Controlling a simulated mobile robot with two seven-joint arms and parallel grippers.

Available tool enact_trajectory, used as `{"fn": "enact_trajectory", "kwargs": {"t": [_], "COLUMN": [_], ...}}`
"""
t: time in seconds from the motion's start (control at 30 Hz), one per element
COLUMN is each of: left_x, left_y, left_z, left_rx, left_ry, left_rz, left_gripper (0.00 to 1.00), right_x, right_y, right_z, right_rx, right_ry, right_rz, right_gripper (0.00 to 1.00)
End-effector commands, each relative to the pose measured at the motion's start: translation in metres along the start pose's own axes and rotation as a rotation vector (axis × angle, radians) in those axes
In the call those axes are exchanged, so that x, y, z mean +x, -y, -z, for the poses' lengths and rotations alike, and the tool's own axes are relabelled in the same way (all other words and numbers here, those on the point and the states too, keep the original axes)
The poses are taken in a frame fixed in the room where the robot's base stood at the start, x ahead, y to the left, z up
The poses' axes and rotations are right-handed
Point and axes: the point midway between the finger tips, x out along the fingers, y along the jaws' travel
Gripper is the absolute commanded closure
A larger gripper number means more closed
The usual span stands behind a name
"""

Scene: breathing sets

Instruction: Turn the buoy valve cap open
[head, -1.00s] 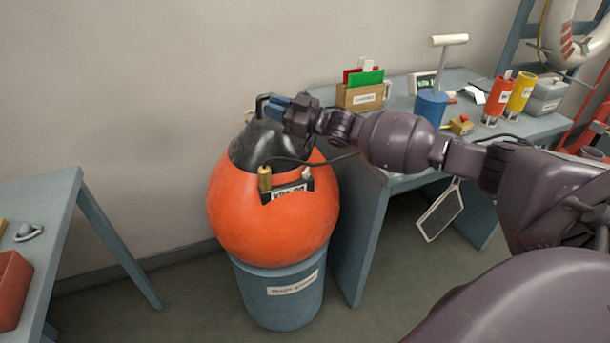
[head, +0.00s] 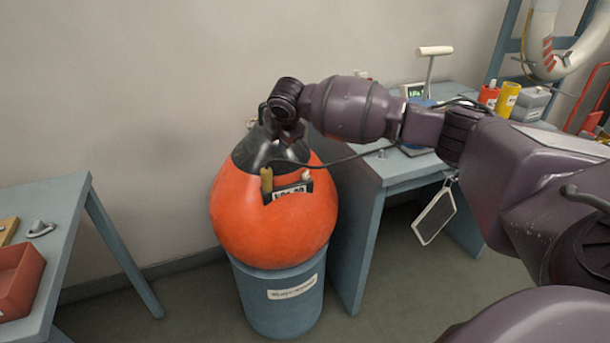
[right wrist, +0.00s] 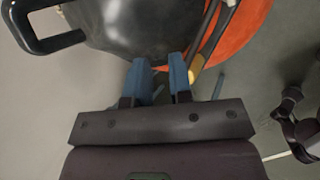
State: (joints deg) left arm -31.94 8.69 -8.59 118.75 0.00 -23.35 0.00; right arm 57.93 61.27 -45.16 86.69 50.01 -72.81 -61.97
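The orange buoy (head: 275,225) with a black top (head: 262,150) sits on a blue-grey drum (head: 282,300). A brass cylindrical fitting (head: 266,180) stands on its front beside a labelled plate; I cannot tell for sure that it is the valve cap. My right arm reaches in from the right, its wrist over the black top, hiding the fingers in the head view. In the right wrist view my right gripper (right wrist: 160,76) has two blue fingers apart with a gap, near the black top. A brass-coloured end (right wrist: 195,70) shows just right of them, outside the gap. My left gripper is not in view.
A black handle loop (right wrist: 50,30) rises from the buoy's top. A dark hose (head: 340,158) runs past the buoy toward the workbench (head: 400,168) at right. Another table (head: 60,220) stands at left, with a red bin (head: 18,280). Floor shows between them.

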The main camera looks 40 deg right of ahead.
Motion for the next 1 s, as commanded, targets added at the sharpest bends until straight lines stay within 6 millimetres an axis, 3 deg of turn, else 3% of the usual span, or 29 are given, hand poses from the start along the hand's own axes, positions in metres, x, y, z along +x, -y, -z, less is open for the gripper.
{"fn": "enact_trajectory", "kwargs": {"t": [0.2, 0.53, 1.0], "left_x": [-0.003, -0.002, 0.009], "left_y": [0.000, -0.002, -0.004], "left_z": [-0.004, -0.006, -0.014], "left_rx": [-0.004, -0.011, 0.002], "left_ry": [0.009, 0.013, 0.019], "left_rz": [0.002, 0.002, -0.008], "left_gripper": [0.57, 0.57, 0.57], "right_x": [-0.006, -0.002, 0.070], "right_y": [0.041, 0.052, 0.076], "right_z": [-0.013, -0.017, -0.023], "right_rx": [-0.330, -0.492, -0.491], "right_ry": [0.038, 0.028, 0.027], "right_rz": [0.269, 0.331, 0.335], "right_gripper": [0.80, 0.80, 0.80]}}
